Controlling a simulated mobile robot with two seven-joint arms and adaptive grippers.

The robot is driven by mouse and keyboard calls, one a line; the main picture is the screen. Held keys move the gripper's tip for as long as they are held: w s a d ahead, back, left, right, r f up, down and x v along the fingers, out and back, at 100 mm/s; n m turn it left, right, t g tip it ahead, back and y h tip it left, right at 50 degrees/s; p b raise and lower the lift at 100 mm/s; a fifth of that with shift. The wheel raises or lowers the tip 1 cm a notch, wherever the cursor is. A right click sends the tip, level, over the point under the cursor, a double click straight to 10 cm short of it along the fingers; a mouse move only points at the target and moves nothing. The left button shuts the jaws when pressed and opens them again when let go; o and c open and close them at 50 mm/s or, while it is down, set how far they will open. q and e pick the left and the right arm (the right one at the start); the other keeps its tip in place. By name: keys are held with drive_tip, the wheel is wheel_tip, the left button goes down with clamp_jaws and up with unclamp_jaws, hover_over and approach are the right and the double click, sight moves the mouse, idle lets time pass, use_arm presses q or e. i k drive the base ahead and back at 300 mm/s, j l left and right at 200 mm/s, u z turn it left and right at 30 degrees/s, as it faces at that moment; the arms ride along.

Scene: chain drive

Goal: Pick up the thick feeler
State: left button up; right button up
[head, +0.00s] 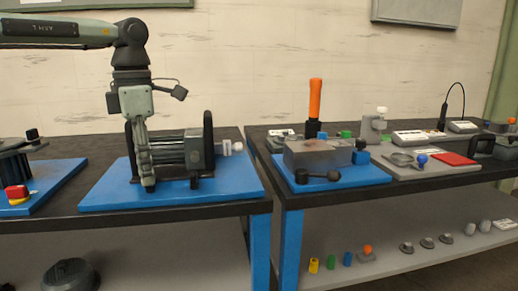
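I cannot make out with certainty which thing is the thick feeler. Small upright yellow (314,265), green (331,262) and blue (348,259) pieces stand on the lower shelf of the right bench, but I cannot tell if any is a feeler. My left gripper (147,186) points down in front of a grey machine (171,150) on a blue plate (236,189), on the left bench. It is seen nearly edge-on, so its opening and anything between its fingers are hidden. My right gripper is out of view.
On the right bench, a grey block (318,153) with an orange-handled tool (315,98) sits on a blue plate. A grey board (430,170) with a red pad (453,159) lies to its right. A gap separates the benches.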

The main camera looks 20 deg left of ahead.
sight(225, 148)
drive_tip(key=i+j+z, duration=0.45)
drive_tip(key=j+z, duration=0.15)
drive_tip(key=i+j, duration=0.2)
drive_tip(key=j, duration=0.2)
drive_tip(key=i+j, duration=0.15)
drive_tip(key=j, duration=0.2)
